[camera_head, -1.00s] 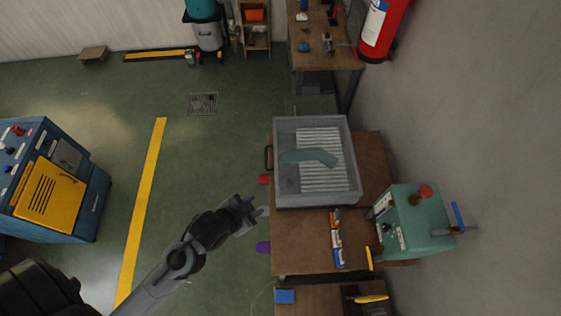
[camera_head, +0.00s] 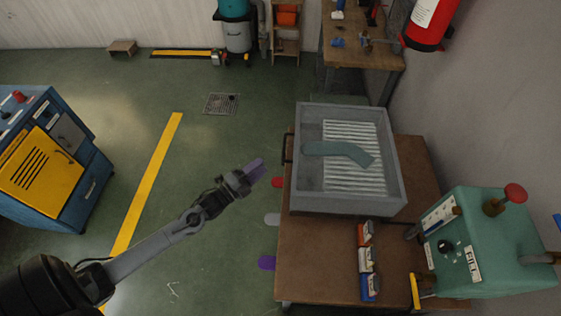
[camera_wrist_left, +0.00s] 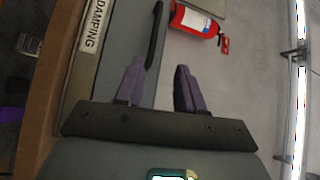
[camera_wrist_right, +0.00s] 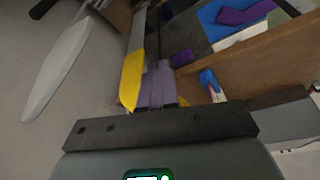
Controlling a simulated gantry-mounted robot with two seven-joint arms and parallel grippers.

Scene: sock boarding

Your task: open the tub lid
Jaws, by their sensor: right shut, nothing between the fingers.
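The grey tub (camera_head: 299,190) stands on the brown table, with a dark handle (camera_head: 287,148) on its left side. A teal sock (camera_head: 338,152) lies over pale slats inside it. I cannot tell whether a clear lid covers it. My left gripper (camera_head: 255,167) is just left of the handle, in the air. The left wrist view shows its purple fingers (camera_wrist_left: 160,68) apart and empty, with a dark handle bar (camera_wrist_left: 156,35) just beyond the left fingertip and a DAMPING label (camera_wrist_left: 95,25). My right gripper (camera_wrist_right: 156,75) is shut and empty beside a yellow bar (camera_wrist_right: 132,80).
Small boxes (camera_head: 367,262) sit on the table's front part. A teal machine (camera_head: 490,245) with a red knob stands at the right. Red, white and purple (camera_head: 267,263) pieces stick out from the table's left edge.

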